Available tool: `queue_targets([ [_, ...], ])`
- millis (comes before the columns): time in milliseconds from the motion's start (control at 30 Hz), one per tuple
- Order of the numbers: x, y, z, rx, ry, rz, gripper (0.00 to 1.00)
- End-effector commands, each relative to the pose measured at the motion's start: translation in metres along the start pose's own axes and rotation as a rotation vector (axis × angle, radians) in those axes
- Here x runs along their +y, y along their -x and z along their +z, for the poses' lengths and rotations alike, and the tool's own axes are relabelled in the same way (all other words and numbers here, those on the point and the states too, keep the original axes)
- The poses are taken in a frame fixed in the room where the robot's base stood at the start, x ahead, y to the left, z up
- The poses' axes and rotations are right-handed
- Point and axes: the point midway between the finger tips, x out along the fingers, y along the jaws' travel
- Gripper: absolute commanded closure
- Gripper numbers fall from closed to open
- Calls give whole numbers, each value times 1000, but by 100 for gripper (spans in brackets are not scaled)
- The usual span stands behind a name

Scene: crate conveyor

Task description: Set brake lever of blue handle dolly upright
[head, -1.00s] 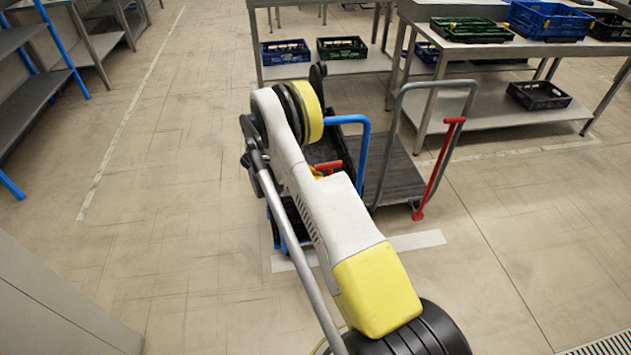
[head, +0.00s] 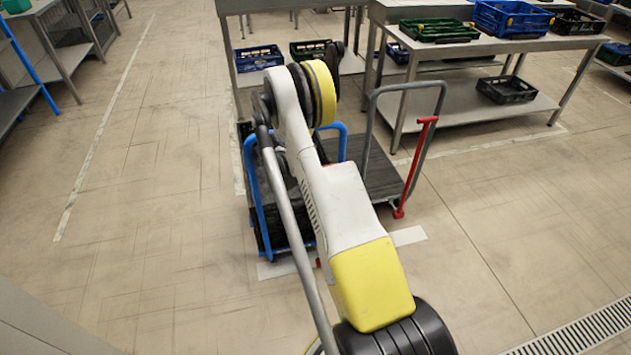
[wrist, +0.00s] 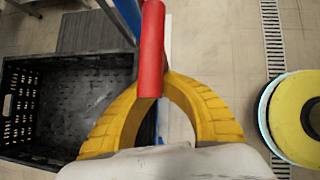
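The blue handle dolly stands on the floor in the head view, partly behind my arm; its blue handle (head: 342,130) shows beside the arm. In the wrist view, its red brake lever (wrist: 152,45) runs from the top edge down between my gripper's yellow fingers. My gripper (wrist: 152,83) has its fingertips against both sides of the lever, closed on its end part. A strip of the blue handle (wrist: 130,14) shows just left of the lever. In the head view my arm hides the gripper and most of this lever, so its tilt cannot be told.
A black crate (wrist: 72,72) lies left of the fingers in the wrist view. A second dolly with a grey handle (head: 371,110) and a red lever (head: 414,165) stands close at the right. Metal tables (head: 450,62) with crates stand behind. The floor at left is clear.

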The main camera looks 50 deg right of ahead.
Motion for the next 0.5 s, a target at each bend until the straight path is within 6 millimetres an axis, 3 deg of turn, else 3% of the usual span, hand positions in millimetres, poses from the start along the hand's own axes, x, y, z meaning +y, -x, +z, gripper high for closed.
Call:
queue_targets([
  [133,1,3,-2,-10,-2,-2,100],
  [300,7,19,-28,-5,3,0,100],
  [500,8,75,-32,-3,2,1,100],
])
